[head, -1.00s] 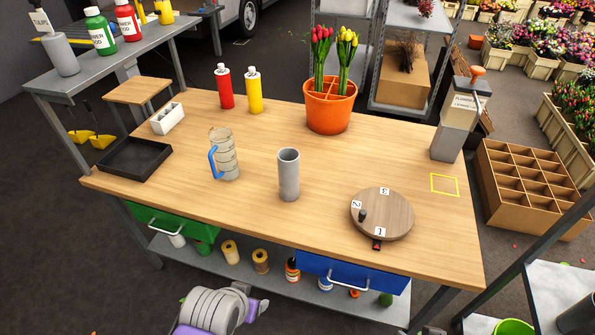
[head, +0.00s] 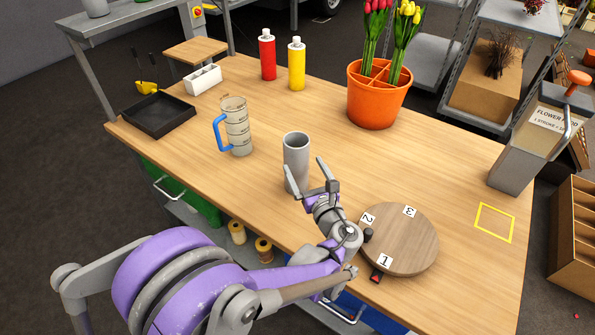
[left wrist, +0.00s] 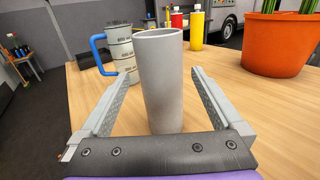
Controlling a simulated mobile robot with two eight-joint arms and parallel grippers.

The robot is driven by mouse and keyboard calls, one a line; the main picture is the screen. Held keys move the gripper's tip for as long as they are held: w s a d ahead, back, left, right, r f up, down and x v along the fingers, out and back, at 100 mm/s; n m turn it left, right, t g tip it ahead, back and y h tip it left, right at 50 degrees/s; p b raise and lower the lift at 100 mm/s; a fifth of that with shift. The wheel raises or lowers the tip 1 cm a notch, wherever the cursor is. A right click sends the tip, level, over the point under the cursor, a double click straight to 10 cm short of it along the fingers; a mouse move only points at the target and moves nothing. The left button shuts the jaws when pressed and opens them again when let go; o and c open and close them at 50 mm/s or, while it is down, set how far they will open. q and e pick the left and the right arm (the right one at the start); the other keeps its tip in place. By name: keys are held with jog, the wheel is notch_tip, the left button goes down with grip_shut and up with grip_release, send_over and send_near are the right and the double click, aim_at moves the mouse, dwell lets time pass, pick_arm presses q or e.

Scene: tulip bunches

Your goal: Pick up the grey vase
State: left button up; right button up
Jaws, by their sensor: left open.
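The grey vase (head: 296,152) is a plain tall cylinder, standing upright on the wooden table, open at the top. My left gripper (head: 306,180) is open at the near side of the vase, low over the table. In the left wrist view the vase (left wrist: 160,85) stands upright in line with the gap between the two open fingers (left wrist: 160,85), with a space on each side. How deep it sits between the fingers is hard to tell. My right gripper is not in view.
A clear jug with a blue handle (head: 237,128) stands left of the vase. A round wooden turntable (head: 405,245) with numbered labels lies to the right. An orange pot (head: 376,98) of tulips, a red bottle (head: 267,55) and a yellow bottle (head: 297,66) stand behind.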

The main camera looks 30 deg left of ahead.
aim_at(292, 143)
pick_arm(q)
jog(key=x, duration=0.4)
jog(key=shift+s+a+r, duration=0.1)
jog(key=shift+a, duration=0.05)
jog(key=shift+r+x, duration=0.1)
jog(key=shift+x, duration=1.35)
jog(key=shift+r+x, duration=0.15)
jog(key=shift+x, duration=1.3)
grip_shut()
